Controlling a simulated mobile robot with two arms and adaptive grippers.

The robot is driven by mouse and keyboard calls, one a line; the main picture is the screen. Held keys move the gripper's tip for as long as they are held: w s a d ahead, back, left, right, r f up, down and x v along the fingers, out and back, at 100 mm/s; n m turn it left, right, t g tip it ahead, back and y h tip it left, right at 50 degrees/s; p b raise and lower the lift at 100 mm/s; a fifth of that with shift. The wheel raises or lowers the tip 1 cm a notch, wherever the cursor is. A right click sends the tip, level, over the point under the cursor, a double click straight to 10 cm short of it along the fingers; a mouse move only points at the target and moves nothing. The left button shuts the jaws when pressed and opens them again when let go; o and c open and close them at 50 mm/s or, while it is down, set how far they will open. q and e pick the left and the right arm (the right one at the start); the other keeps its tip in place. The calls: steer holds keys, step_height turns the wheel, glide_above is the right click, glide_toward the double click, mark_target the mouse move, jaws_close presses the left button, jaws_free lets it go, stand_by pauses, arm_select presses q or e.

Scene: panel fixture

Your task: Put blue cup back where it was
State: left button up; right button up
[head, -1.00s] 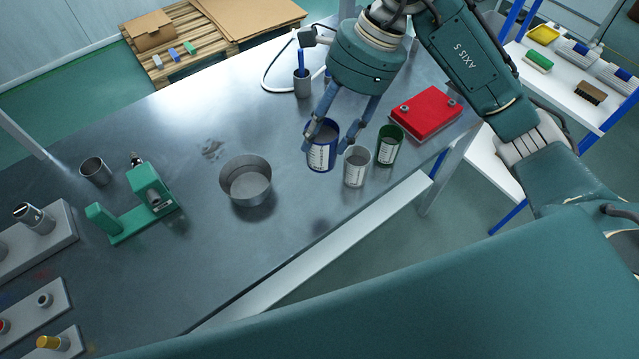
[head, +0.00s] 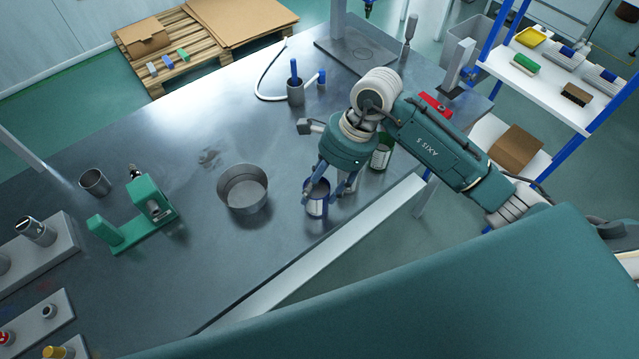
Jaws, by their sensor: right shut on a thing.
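The blue cup (head: 316,205), dark blue with a white label, is upright between the fingers of my right gripper (head: 325,192), which is shut on it. It is near the table's front edge, right of the round metal bowl (head: 233,196). I cannot tell whether its base touches the table. The green cup (head: 380,158) stands behind and to the right, partly hidden by my right arm. The white cup (head: 346,187) is mostly hidden behind the gripper. My left gripper is not in view.
The metal table (head: 150,255) is clear in front of the bowl. A green fixture (head: 140,220) and a metal cup (head: 95,182) stand at left. A grey holder (head: 296,94) with a blue tool is at the back. A red box (head: 432,104) is partly behind my arm.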

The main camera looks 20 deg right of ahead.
steer(key=o, duration=1.3)
steer(key=shift+r, duration=0.1)
steer(key=shift+w+d+r, duration=0.1)
steer(key=shift+r, duration=0.05)
steer(key=b+v, duration=0.3)
steer(key=v, duration=0.8)
steer(key=shift+d+r, duration=0.1)
steer(key=shift+r, duration=0.2)
